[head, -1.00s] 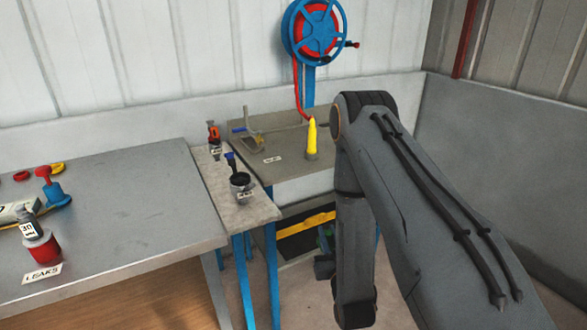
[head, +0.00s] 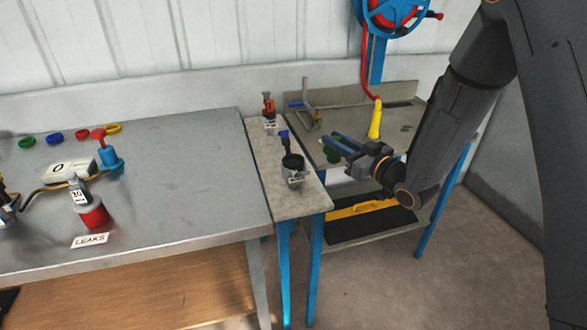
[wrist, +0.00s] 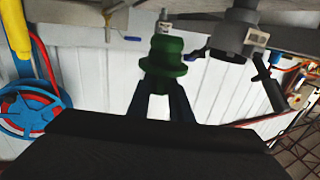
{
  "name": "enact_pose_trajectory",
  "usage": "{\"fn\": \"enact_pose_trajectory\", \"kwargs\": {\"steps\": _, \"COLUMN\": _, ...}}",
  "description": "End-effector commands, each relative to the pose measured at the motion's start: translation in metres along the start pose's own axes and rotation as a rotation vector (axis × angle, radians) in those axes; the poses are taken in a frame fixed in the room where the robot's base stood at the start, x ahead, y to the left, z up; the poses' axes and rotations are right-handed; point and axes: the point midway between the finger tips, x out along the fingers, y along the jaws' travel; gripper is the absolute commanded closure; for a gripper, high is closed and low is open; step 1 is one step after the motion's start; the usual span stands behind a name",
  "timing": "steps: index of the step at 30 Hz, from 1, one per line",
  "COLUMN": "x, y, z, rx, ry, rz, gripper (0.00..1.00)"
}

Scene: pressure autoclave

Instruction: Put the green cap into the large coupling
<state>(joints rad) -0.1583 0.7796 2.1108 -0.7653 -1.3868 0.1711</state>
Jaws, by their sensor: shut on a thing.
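The green cap (wrist: 165,57) is between the fingertips of my gripper (wrist: 163,84) in the wrist view. The gripper is shut on it. In the head view the green cap (head: 334,156) shows at the tips of my gripper (head: 343,147), just right of the narrow grey stand. A dark grey, open-topped, labelled cup-like fitting (head: 294,175) stands on that stand, left of the cap and apart from it. It may be the large coupling. A similar grey labelled fitting (wrist: 230,38) shows in the wrist view, which looks upside down.
A small red-orange fitting (head: 268,107) stands behind on the narrow stand (head: 305,203). A yellow nozzle (head: 375,120) stands upright near my gripper, below the hose reel (head: 391,10). The left bench (head: 190,175) is bare on its right side, with several coloured rings at its back left.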

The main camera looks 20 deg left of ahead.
Motion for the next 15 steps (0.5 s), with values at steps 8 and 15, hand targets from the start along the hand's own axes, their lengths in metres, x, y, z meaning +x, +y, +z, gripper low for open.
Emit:
{"fn": "enact_pose_trajectory", "kwargs": {"steps": 8, "x": 0.045, "y": -0.086, "z": -0.079, "rx": -0.002, "ry": 0.003, "rz": -0.341, "gripper": 1.0}}
{"fn": "enact_pose_trajectory", "kwargs": {"steps": 15, "x": 0.051, "y": -0.109, "z": -0.086, "rx": 0.006, "ry": -0.002, "rz": -0.43, "gripper": 1.0}}
